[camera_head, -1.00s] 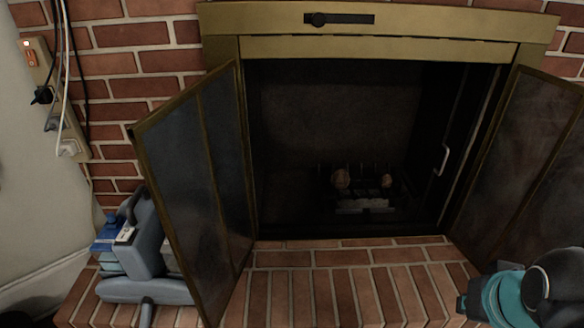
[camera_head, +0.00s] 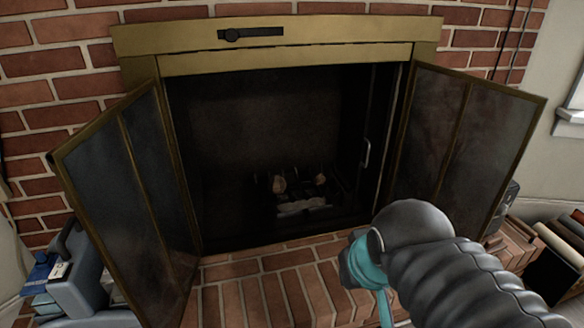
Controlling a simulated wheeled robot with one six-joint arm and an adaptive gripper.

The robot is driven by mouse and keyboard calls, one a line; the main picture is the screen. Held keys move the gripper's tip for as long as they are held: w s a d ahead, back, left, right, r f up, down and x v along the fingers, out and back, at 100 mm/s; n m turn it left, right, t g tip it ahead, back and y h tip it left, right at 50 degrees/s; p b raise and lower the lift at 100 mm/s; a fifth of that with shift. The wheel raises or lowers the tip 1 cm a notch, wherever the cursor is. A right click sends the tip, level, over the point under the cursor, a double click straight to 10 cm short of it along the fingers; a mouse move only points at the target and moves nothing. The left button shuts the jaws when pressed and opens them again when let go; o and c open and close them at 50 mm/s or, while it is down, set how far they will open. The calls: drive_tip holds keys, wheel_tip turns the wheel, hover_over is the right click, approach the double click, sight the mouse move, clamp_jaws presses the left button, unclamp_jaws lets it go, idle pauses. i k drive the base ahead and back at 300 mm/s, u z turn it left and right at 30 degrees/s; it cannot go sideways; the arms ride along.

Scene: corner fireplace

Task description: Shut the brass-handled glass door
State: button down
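The brass-framed fireplace has two glass doors, and both stand open. The left glass door (camera_head: 100,180) swings out toward me on the left of the opening. The right glass door (camera_head: 462,140) swings out to the right. I cannot make out a brass handle on either door; a small pale handle (camera_head: 366,153) shows at the right side of the opening. My gripper (camera_head: 362,268), with teal parts, is low in front of the hearth, left of and below the right door and apart from both doors as far as I see. My wrist hides its fingertips.
The brick hearth (camera_head: 265,290) spreads below the opening. A grey-blue appliance (camera_head: 80,285) stands at lower left beside the left door. Dark logs (camera_head: 300,190) lie inside the fireplace. Books (camera_head: 565,240) stand at far right. A brass hood (camera_head: 280,45) tops the opening.

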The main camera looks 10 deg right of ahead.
sight(104, 170)
drive_tip(key=k, duration=1.3)
drive_tip(key=u, duration=0.75)
drive_tip(key=i, duration=1)
drive_tip(key=z, duration=0.2)
